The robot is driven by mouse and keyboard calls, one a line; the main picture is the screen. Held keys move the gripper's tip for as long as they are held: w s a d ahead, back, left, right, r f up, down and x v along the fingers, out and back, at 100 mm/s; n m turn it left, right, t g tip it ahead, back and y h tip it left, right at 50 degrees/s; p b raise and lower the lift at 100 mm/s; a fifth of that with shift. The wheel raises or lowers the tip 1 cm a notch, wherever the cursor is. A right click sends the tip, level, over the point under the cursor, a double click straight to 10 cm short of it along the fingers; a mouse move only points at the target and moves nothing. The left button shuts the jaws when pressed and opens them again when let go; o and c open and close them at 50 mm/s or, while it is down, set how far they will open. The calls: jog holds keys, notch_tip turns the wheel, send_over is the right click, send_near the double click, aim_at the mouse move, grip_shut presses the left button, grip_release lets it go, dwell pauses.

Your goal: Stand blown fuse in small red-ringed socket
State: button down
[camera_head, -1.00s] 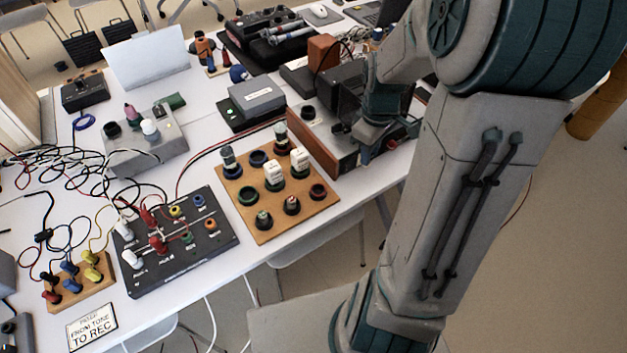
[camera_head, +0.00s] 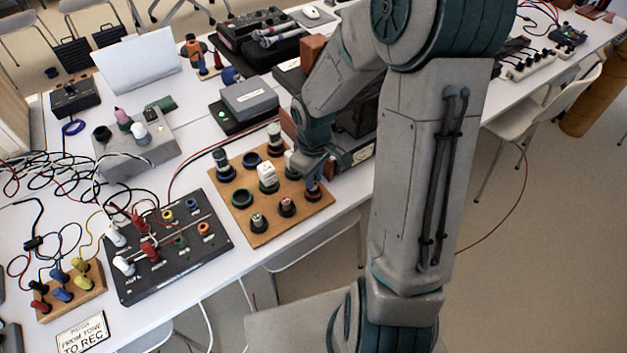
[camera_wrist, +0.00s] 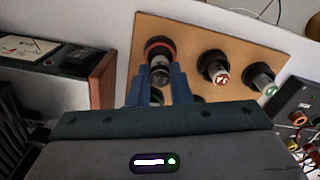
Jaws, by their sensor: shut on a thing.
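My gripper (camera_head: 313,183) is low over the front right corner of the wooden socket board (camera_head: 262,239). In the wrist view, the blue fingers (camera_wrist: 161,90) are shut on a dark fuse (camera_wrist: 160,74) with a pale band. The fuse points at the red-ringed socket (camera_wrist: 160,42) and covers part of its opening. I cannot tell how deep it sits, or whether it touches the bottom. In the head view the red-ringed socket is mostly hidden by the gripper.
A fuse with a red-marked cap (camera_wrist: 221,76) stands in the neighbouring socket, and a green-marked fuse (camera_wrist: 266,88) stands beyond. A black patch panel (camera_head: 190,262) lies left. A dark instrument (camera_head: 352,155) stands close on the right.

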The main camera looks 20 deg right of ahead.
jog(key=shift+f, duration=0.95)
jog(key=shift+f, duration=0.1)
jog(key=shift+f+b, duration=0.3)
jog(key=shift+b, duration=0.05)
jog(key=c, duration=1.3)
grip_release()
jog(key=shift+r, duration=0.15)
